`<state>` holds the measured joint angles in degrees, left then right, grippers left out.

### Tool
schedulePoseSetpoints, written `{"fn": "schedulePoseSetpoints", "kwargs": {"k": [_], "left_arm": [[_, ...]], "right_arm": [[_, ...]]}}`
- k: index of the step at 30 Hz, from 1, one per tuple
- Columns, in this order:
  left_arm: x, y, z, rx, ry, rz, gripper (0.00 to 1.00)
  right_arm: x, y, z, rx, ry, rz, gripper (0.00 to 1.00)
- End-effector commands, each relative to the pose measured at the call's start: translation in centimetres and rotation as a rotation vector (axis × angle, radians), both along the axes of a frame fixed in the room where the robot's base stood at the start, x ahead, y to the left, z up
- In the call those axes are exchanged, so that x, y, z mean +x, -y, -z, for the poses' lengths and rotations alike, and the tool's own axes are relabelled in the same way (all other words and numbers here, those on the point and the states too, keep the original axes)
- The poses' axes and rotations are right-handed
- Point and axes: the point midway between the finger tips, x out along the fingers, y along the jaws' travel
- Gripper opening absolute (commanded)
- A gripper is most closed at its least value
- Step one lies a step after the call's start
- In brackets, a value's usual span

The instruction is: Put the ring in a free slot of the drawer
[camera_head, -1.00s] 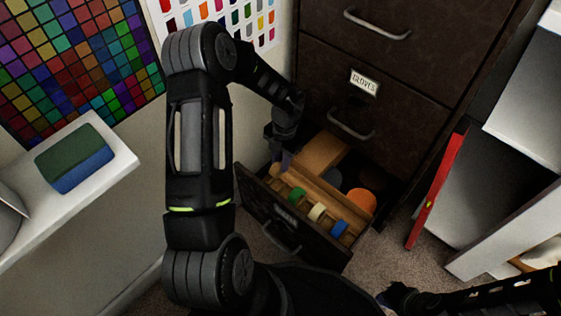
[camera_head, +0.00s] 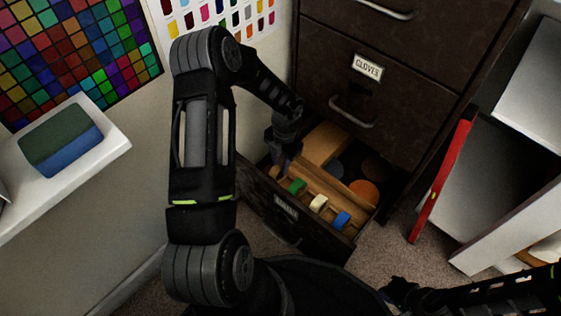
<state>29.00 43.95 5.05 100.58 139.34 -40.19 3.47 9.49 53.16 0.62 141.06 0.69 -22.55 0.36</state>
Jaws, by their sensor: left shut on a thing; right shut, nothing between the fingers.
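The open drawer (camera_head: 321,246) is the lowest of a dark brown cabinet. It has a wooden slotted rack (camera_head: 329,192) along its front. A green ring (camera_head: 297,187), a cream ring (camera_head: 319,203) and a blue ring (camera_head: 342,220) stand in the rack. My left gripper (camera_head: 281,167) points down at the rack's left end, left of the green ring. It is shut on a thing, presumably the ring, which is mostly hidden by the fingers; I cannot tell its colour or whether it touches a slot. My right gripper (camera_head: 388,293) is shut and empty at the bottom, away from the drawer.
Behind the rack, the drawer holds a tan block (camera_head: 324,143) and an orange round thing (camera_head: 364,189). A white ledge with a green-blue sponge-like block (camera_head: 60,141) is left. Carpet in front is clear.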

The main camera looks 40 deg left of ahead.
Motion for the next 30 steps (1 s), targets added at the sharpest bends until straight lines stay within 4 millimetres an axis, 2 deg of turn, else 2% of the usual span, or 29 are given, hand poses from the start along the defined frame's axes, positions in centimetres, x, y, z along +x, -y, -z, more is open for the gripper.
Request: {"fn": "schedulePoseSetpoints", "kwargs": {"k": [6,7,16,21,30], "left_arm": [[0.01,-0.01,0.01,0.0,0.0,0.0,0.0],[0.01,-0.01,0.01,0.0,0.0,0.0,0.25],[0.01,0.0,0.0,0.0,0.0,0.0,0.5],[0.01,0.0,0.0,0.0,0.0,0.0,0.5],[0.01,0.0,0.0,0.0,0.0,0.0,0.72]], "right_arm": [[0.0,0.0,-0.01,0.0,0.0,0.0,0.0],[0.0,0.0,-0.01,0.0,0.0,0.0,0.0],[0.0,0.01,0.0,0.0,0.0,0.0,0.0],[0.0,0.0,0.0,0.0,0.0,0.0,0.0],[0.0,0.0,0.0,0.0,0.0,0.0,0.0]]}}
